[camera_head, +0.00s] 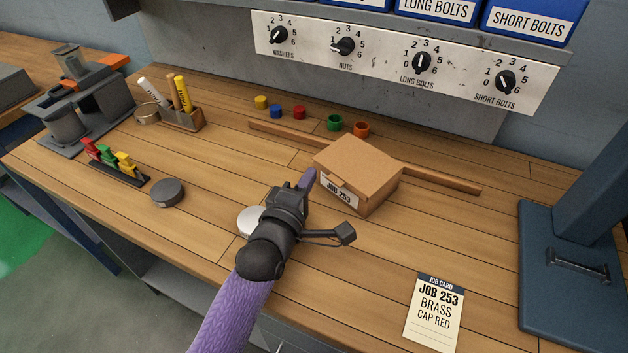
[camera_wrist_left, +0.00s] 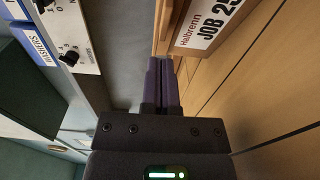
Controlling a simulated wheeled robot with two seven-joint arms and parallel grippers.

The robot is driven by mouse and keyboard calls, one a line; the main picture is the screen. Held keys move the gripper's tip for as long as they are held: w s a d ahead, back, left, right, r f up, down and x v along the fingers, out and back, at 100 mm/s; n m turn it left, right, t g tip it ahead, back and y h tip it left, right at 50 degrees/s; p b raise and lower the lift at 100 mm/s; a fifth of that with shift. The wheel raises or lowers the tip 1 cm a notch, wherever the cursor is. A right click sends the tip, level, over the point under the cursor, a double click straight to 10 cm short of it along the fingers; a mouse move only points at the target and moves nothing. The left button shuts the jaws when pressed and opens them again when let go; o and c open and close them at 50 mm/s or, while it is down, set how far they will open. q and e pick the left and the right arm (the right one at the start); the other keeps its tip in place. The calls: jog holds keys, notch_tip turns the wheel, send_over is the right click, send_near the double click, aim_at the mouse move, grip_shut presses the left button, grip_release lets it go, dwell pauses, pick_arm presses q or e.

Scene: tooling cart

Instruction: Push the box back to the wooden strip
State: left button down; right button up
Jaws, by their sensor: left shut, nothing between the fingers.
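The cardboard box (camera_head: 357,162) is closed and carries a "JOB 253" label on its front. It stands in front of the wooden strip (camera_head: 440,179), hiding the strip's middle, and looks turned at an angle to it. I cannot tell whether they touch. My left gripper (camera_head: 307,180) is shut and empty, its purple fingertips by the box's left front corner. In the left wrist view the shut fingers (camera_wrist_left: 161,85) point toward the area beside the box's label (camera_wrist_left: 208,24); contact is unclear. My right gripper is not in view.
A silver disc (camera_head: 249,221) lies partly behind my left gripper. Several coloured caps (camera_head: 299,112) sit behind the strip. A dark round puck (camera_head: 167,192) and a pen holder (camera_head: 182,119) stand left. A job card (camera_head: 434,312) lies front right.

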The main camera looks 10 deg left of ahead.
aim_at(329, 172)
pick_arm(q)
jog(key=shift+w+d, duration=0.3)
jog(key=shift+d, duration=0.1)
jog(key=shift+w+d+r, duration=0.1)
jog(key=shift+w+d, duration=0.2)
jog(key=shift+d, duration=0.25)
jog(key=shift+d+r, duration=0.1)
jog(key=shift+d, duration=0.4)
jog(key=shift+a, duration=0.1)
